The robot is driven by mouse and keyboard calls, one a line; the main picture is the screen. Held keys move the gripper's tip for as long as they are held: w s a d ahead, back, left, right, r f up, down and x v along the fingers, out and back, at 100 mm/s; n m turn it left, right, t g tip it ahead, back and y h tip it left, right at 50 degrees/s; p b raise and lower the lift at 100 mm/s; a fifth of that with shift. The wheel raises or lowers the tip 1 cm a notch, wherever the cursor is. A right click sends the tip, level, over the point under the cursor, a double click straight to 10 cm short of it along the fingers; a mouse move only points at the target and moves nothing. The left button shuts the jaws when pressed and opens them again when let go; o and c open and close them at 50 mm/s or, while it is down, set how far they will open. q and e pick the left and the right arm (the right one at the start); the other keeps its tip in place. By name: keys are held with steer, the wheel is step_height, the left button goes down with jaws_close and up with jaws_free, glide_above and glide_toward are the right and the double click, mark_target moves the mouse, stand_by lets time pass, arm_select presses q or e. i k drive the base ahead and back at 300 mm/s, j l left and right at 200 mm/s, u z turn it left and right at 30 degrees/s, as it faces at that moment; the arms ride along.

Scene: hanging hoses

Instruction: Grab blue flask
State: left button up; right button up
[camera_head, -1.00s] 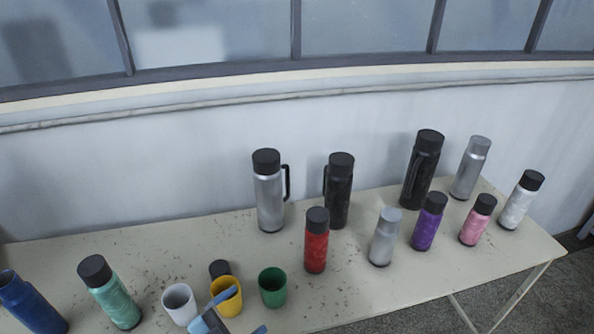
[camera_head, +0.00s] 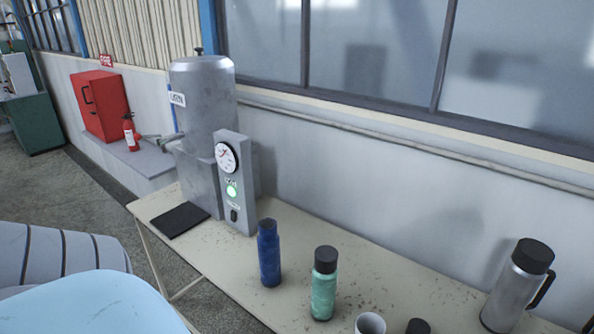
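The blue flask (camera_head: 269,254) stands upright on the table near the middle of the head view, with a dark top. A green flask (camera_head: 324,283) with a black cap stands just to its right, apart from it. Neither of my grippers shows in the head view now. A large pale blue rounded shape, which looks like part of my arm, fills the lower left corner. Nothing touches the blue flask.
A grey metal boiler (camera_head: 203,120) with a gauge box (camera_head: 233,180) stands behind and left of the flask. A black mat (camera_head: 182,220) lies left of it. A white cup (camera_head: 370,324) and a silver flask (camera_head: 517,287) stand to the right. Bare tabletop surrounds the blue flask's front.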

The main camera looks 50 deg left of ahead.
mark_target(269, 239)
steer(key=u, duration=1.8)
